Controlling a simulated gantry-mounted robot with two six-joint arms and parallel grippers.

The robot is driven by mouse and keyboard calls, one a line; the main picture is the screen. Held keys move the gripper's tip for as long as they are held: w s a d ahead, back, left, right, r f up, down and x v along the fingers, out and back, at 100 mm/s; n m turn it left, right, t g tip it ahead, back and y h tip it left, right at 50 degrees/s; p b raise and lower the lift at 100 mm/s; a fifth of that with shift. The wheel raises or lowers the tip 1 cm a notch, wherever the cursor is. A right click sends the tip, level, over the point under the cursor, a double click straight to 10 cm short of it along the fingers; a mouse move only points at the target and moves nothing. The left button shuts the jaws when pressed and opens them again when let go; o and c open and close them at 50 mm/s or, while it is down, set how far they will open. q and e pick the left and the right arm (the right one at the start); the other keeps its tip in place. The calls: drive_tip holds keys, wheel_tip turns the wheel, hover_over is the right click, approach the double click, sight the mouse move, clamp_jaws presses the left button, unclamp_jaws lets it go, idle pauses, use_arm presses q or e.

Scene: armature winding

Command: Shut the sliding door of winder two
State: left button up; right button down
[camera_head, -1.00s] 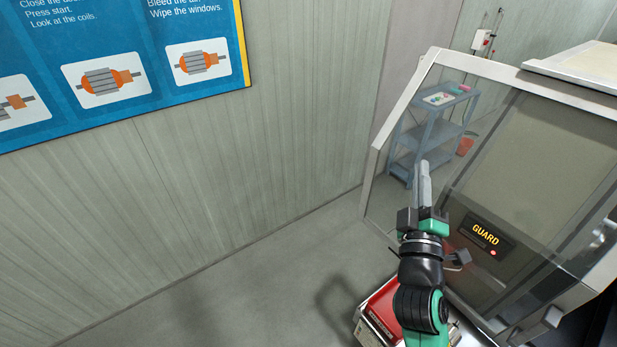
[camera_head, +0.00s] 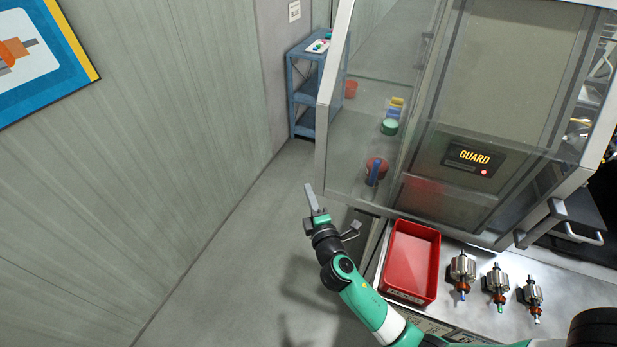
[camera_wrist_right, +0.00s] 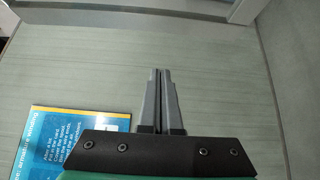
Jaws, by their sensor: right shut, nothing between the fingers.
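A clear sliding door (camera_head: 342,150) in a pale metal frame stands at the winder's front in the head view. It juts out to the left past the machine's body, and a dark gap shows at its right side. Behind its pane, a GUARD sign (camera_head: 473,157) glows with a red light. My right gripper (camera_head: 309,189) is shut and empty, just left of and below the door's lower left corner, seemingly apart from it. In the right wrist view its fingers (camera_wrist_right: 160,72) are together with nothing between them. The winder's number does not show. My left gripper is not in view.
A red tray (camera_head: 437,262) and several armatures (camera_head: 497,282) sit on the bench below the door. A blue shelf cart (camera_head: 302,88) stands behind by the wall. Open floor (camera_head: 225,270) lies to the left. A poster (camera_wrist_right: 75,130) shows in the wrist view.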

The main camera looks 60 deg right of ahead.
drive_tip(key=w+d, duration=0.3)
drive_tip(key=d, duration=0.4)
drive_tip(key=shift+w+d+p, duration=0.15)
drive_tip(key=shift+w+p, duration=0.05)
drive_tip(key=shift+p, duration=0.15)
idle(0.4)
